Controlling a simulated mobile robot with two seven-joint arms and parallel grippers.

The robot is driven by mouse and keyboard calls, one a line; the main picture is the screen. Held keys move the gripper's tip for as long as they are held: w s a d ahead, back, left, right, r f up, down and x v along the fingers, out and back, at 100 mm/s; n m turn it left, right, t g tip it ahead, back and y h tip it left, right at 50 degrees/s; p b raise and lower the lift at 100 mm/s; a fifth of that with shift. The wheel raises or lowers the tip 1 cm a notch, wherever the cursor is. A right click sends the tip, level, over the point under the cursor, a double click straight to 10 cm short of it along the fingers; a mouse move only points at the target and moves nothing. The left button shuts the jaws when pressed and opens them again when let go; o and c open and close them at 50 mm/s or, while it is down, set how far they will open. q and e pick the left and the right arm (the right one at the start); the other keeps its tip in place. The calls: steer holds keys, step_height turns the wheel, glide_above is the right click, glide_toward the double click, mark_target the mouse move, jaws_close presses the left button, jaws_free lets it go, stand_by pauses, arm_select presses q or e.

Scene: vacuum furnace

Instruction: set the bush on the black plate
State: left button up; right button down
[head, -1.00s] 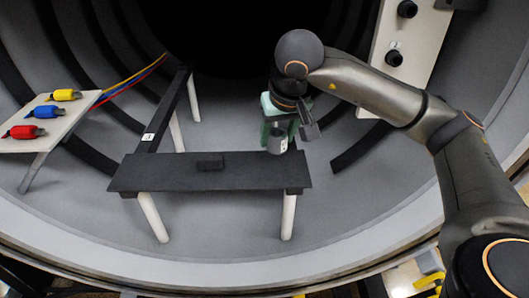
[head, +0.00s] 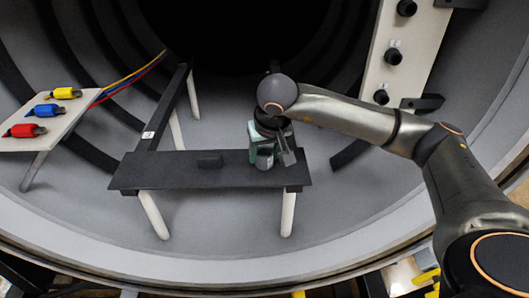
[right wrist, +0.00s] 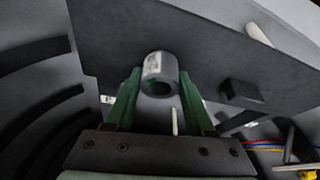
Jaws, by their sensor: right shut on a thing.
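The bush is over the plate's right part. I cannot tell whether it touches the plate. My left gripper is out of view.
A small black block (head: 209,160) stands on the plate, left of the bush. A black rail (head: 168,108) runs back from the plate's left end. A side table (head: 60,130) with yellow, blue and red connectors stands at the left. The plate's left part is clear.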

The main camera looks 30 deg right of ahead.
steer(key=shift+c, duration=1.3)
jaws_free()
